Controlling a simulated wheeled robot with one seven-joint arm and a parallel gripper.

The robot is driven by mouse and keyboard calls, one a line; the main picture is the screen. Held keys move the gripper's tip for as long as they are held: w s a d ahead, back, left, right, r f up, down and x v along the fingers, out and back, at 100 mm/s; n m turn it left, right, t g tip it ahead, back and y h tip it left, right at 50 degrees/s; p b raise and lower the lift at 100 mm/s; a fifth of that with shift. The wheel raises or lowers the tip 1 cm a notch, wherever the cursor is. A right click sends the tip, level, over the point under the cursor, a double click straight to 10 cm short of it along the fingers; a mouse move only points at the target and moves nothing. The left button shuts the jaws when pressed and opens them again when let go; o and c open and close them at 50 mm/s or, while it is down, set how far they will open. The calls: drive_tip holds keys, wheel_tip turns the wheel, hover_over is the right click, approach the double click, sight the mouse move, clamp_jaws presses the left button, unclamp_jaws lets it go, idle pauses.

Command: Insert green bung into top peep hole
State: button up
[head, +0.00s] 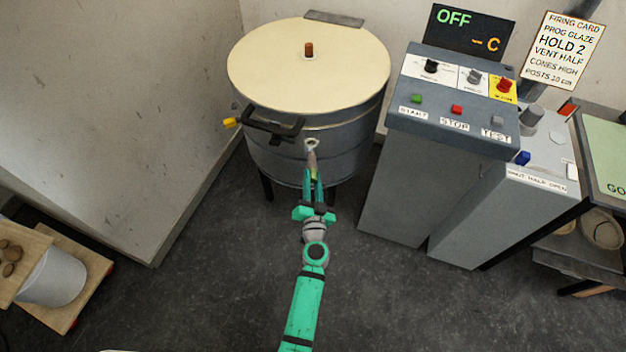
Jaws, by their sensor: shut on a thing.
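My gripper (313,178) is in front of the round kiln (345,150), its fingers pointing at the kiln wall. It is shut on a small tapered bung (312,163); the part between the fingers looks yellow-green and the part ahead of them greyish. A pale ringed peep hole (311,143) shows on the kiln wall just beyond the bung's tip, below the lid rim. The tip overlaps the lower edge of the ring in the head view; I cannot tell whether it touches or enters it. Any lower peep hole is hidden or not discernible.
The kiln's cream lid (270,70) is closed, with a brown plug (309,49) on top. A black handle (272,125) juts out left of the peep hole. A grey control cabinet (405,190) stands close on the right. The floor (215,270) around my arm is clear.

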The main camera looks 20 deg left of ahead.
sight(312, 164)
drive_tip(key=shift+s+d, duration=0.1)
drive_tip(key=shift+d, duration=0.1)
drive_tip(key=shift+s+a, duration=0.1)
drive_tip(key=shift+a, duration=0.1)
drive_tip(key=shift+s+m, duration=0.15)
drive_tip(key=shift+m, duration=0.25)
drive_tip(key=shift+x, duration=1.5)
drive_tip(key=shift+w+a, duration=0.1)
drive_tip(key=shift+w, duration=0.6)
drive_tip(key=shift+w+a, duration=0.1)
drive_tip(key=shift+w+a, duration=0.1)
drive_tip(key=shift+w, duration=0.05)
drive_tip(key=shift+x, duration=1.15)
